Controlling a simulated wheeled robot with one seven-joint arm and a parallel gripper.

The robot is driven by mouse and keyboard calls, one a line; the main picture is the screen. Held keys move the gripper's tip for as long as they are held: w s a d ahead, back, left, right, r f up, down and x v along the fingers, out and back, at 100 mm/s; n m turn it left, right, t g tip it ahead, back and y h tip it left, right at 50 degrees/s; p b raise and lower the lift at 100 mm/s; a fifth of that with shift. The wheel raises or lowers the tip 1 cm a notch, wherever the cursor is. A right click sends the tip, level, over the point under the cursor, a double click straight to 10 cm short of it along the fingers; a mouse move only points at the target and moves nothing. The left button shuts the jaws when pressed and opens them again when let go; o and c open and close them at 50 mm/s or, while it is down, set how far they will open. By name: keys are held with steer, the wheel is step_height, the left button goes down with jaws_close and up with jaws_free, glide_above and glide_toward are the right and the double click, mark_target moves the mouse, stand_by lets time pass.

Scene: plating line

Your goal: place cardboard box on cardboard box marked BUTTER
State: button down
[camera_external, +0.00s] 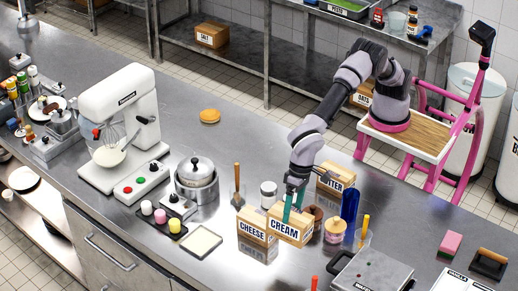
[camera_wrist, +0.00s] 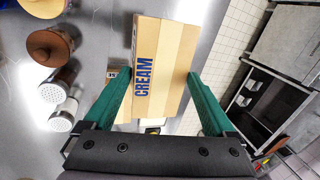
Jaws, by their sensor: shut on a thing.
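The cardboard box marked CREAM (camera_external: 287,233) is between the green fingers of my gripper (camera_external: 293,205), which is shut on it. In the wrist view the CREAM box (camera_wrist: 175,62) fills the space between my gripper's fingers (camera_wrist: 158,103), its label turned sideways. It appears raised off the counter. In the wrist view I cannot make out the BUTTER box.
The CHEESE box (camera_external: 257,228) stands close to the left of the held box. A brown pot, a pink-lidded jar (camera_external: 334,230) and a blue item (camera_external: 350,205) crowd the BUTTER box's front and right. A white jar (camera_external: 268,194) is behind.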

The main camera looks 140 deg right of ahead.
steer(key=s+d+r, duration=0.2)
steer(key=s+r, duration=0.1)
steer(key=s, duration=0.6)
steer(key=s+d+r, duration=0.2)
steer(key=s, duration=0.7)
steer(key=s+d+r, duration=0.3)
steer(key=s, duration=0.6)
steer(key=s+f, duration=0.2)
steer(key=s, duration=1)
step_height(320, 180, down, 10)
steer(key=shift+s+d+m+g, duration=0.25)
steer(key=shift+s+m+g, duration=0.05)
steer(key=shift+m, duration=0.1)
steer(key=shift+f, duration=0.15)
jaws_free()
